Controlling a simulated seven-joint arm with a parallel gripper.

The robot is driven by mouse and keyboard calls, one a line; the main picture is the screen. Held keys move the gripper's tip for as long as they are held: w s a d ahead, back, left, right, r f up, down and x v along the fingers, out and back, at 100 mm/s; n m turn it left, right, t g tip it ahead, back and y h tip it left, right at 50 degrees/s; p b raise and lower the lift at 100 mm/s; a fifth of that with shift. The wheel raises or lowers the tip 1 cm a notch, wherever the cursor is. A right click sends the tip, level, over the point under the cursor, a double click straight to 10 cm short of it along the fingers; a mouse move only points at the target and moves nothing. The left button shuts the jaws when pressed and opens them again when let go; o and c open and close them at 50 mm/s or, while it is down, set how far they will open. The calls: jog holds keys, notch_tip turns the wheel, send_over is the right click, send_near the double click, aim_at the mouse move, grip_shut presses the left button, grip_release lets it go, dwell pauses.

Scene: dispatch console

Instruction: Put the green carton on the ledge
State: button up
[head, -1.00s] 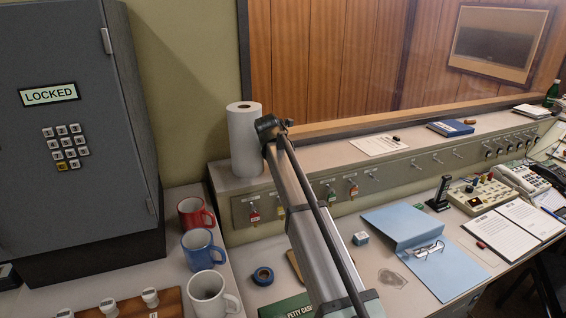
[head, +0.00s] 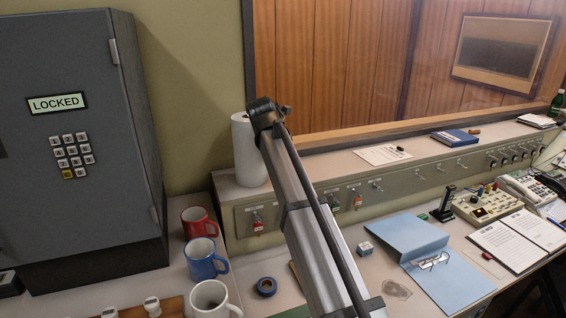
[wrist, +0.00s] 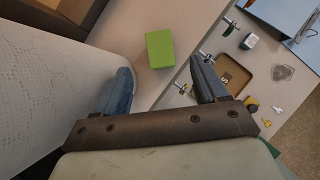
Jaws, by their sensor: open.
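The green carton (wrist: 159,49) shows in the wrist view as a plain bright green block. It appears to rest on the pale top of the ledge (wrist: 130,38), close to the edge above the key switches. My gripper (wrist: 160,76) is open, its two blue-grey fingers apart, with the carton beyond the tips and between them in the picture. Nothing is held, and I see no finger touching the carton. In the head view the ledge (head: 330,168) runs below the window; my arm crosses in front of it, and I cannot see the carton or the fingers there.
A paper towel roll (head: 247,150) stands on the ledge, looming close left of my gripper in the wrist view (wrist: 50,80). Key switches line the ledge's front. Paper (head: 382,155) and a blue book (head: 455,138) lie farther right on it. Mugs (head: 205,258) stand lower left.

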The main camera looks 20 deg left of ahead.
jog(key=shift+v, duration=0.85)
